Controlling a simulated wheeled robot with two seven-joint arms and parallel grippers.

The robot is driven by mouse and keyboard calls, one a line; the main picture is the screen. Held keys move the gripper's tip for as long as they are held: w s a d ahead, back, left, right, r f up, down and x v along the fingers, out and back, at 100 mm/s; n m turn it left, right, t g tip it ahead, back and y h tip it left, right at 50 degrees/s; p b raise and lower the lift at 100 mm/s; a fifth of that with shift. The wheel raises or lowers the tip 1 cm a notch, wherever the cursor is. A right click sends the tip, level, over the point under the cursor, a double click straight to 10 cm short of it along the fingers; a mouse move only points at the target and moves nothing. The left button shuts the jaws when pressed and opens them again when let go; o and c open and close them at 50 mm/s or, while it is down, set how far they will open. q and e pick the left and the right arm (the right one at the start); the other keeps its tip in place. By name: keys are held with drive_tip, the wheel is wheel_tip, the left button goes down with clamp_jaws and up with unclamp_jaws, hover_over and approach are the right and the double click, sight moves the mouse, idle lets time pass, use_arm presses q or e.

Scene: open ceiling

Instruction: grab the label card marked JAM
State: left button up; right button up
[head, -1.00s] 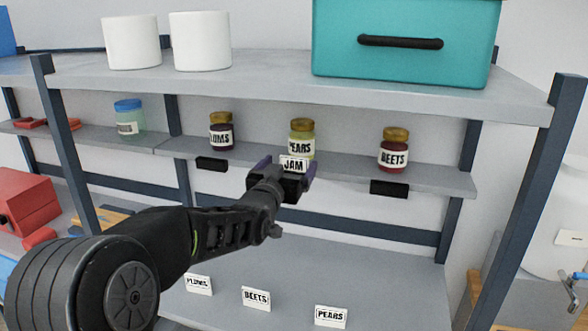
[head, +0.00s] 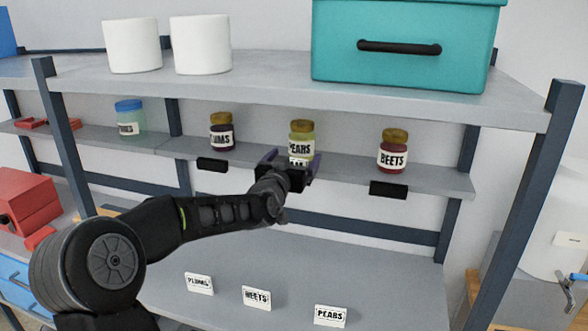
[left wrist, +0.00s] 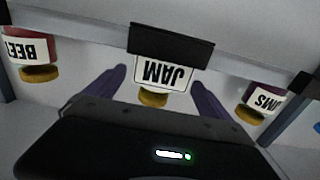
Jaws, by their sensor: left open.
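The white JAM card (left wrist: 162,75) appears upside down in the left wrist view, in a black holder (left wrist: 171,43) on the shelf's front edge. In the head view, only a sliver of the card (head: 298,162) shows above my left gripper (head: 292,164), in front of the PEARS jar. My left gripper is open, with one purple finger on each side of the card; I see a gap between each finger and the card. Whether the fingertips reach past the card's face is unclear. My right gripper is not in view.
The PLUMS jar (head: 222,132), PEARS jar (head: 302,137) and BEETS jar (head: 393,150) stand on the middle shelf. Empty black holders (head: 212,164) (head: 388,189) flank the gripper. PLUMS (head: 199,283), BEETS (head: 256,297) and PEARS (head: 331,315) cards stand on the lower surface. The upper shelf (head: 270,82) overhangs.

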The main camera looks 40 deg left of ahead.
sight(294, 158)
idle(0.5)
use_arm(q)
drive_tip(key=c, duration=1.4)
drive_tip(key=shift+r, duration=0.15)
wheel_tip(294, 158, up, 10)
drive_tip(key=shift+f+b, duration=0.1)
drive_tip(key=shift+b, duration=0.6)
